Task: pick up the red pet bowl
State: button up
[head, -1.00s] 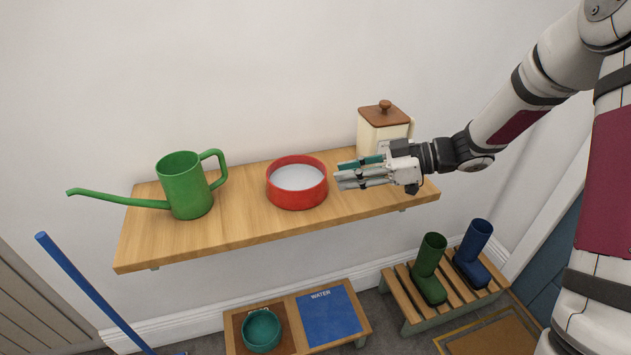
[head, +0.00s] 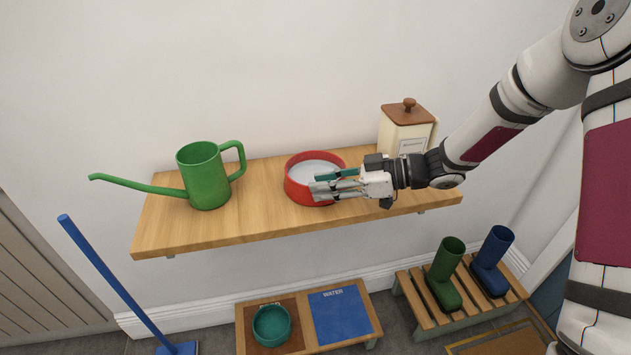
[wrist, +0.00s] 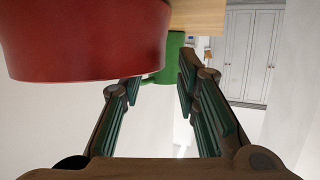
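The red pet bowl (head: 297,189) stands upright on the wooden wall shelf, with a pale inside. It also shows large at the upper left of the wrist view (wrist: 85,40). My gripper (head: 322,184) is at the bowl's right front side in the head view, and its fingers hide part of the bowl. In the wrist view my gripper (wrist: 160,95) is open, its two fingers apart with nothing between them. The bowl lies mostly to the left of the gap there. I cannot tell whether a finger touches it.
A green watering can (head: 205,178) stands left on the shelf (head: 200,230). A cream canister (head: 405,132) with a wooden lid stands behind my gripper on the right. Below are a stand with a teal bowl (head: 271,325), a boot rack (head: 440,315) and a blue-handled tool (head: 115,285).

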jog(key=x, duration=0.3)
jog(key=shift+a+f, duration=0.2)
jog(key=shift+a, duration=0.05)
grip_shut()
